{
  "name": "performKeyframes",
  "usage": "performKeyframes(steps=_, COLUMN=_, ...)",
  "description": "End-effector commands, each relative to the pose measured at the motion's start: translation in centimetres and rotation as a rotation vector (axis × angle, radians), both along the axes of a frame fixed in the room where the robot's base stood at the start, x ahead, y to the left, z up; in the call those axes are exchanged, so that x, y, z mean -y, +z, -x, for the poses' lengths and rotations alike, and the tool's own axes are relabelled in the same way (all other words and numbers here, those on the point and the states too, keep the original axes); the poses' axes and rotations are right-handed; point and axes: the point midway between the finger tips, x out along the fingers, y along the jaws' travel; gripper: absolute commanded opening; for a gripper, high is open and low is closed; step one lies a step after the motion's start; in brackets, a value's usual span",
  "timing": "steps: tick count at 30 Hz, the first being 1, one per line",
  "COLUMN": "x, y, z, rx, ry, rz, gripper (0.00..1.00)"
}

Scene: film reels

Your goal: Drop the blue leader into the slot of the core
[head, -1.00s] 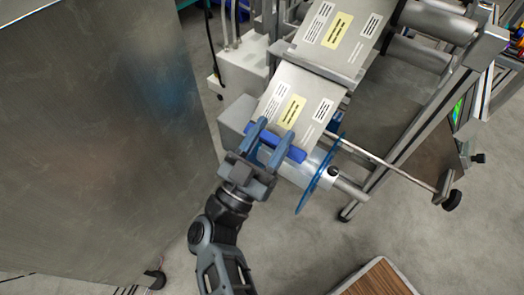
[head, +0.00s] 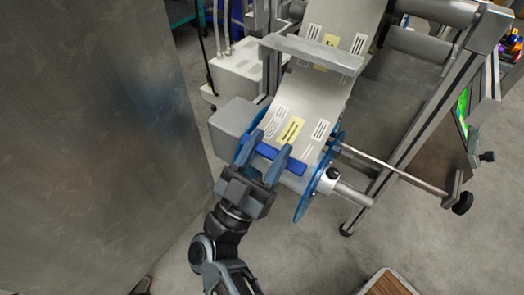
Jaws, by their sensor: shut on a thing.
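The blue leader (head: 267,151) is a blue bar along the lower end of a pale printed web (head: 297,105). My gripper (head: 271,143) is shut on the leader, with one finger towards each side of its middle. The leader lies across the front of the core (head: 293,183), a pale cylinder between two blue reel flanges (head: 319,184). The core's slot is not visible; the leader, web and gripper cover much of the core. I cannot tell whether the leader touches the core.
A grey box (head: 236,117) stands at the reel's left end. A metal shaft (head: 352,193) sticks out to the right. The web passes a metal crossbar (head: 312,53) above. A large metal panel (head: 90,140) fills the left.

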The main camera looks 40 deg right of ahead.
Motion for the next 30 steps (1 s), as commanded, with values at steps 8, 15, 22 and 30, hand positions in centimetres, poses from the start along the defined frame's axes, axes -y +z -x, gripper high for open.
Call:
performKeyframes(steps=8, x=1.8, y=-2.9, z=-0.6, rx=-0.001, ry=-0.002, rz=0.001, gripper=0.14)
performKeyframes(steps=15, x=2.9, y=-4.5, z=-0.9, rx=0.001, ry=-0.001, rz=0.001, gripper=0.14)
performKeyframes(steps=22, x=3.2, y=-4.7, z=-1.0, rx=0.001, ry=-0.001, rz=0.000, gripper=0.14)
performKeyframes(steps=30, x=3.2, y=-4.8, z=-1.1, rx=0.001, ry=-0.001, rz=0.000, gripper=0.14)
